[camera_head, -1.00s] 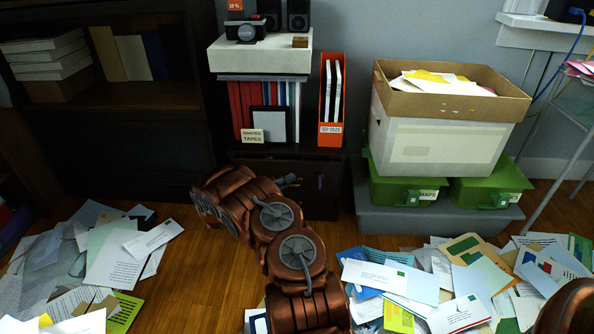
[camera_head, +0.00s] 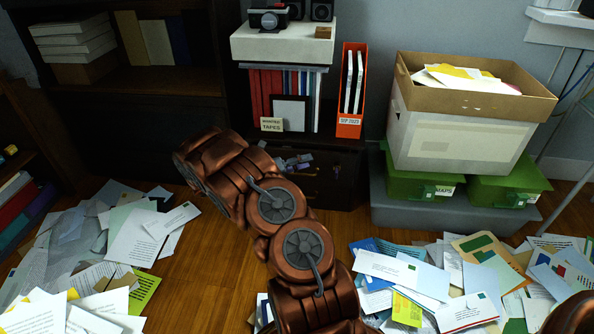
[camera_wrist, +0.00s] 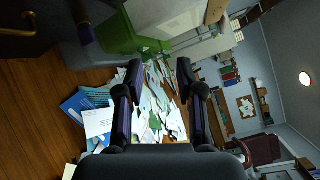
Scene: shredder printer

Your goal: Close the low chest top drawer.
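The low chest (camera_head: 340,194) is dark brown and stands against the wall behind my arm in the head view. Its top drawer (camera_head: 313,173) appears pulled out, with small pale items (camera_head: 296,162) showing inside. How far it is out is hard to tell, as my arm covers its left part. In the wrist view, a dark wooden face with a brass handle (camera_wrist: 18,22) shows at the upper left, apart from the fingers. My gripper (camera_wrist: 160,70) is open and empty, its fingers apart. It is hidden in the head view.
Papers (camera_head: 440,280) cover the floor at right and more papers (camera_head: 100,240) at left. A strip of wood floor (camera_head: 195,270) between them is bare. Green bins (camera_head: 420,185) under a cardboard box (camera_head: 465,120) stand right of the chest. A dark bookcase (camera_head: 130,130) stands left.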

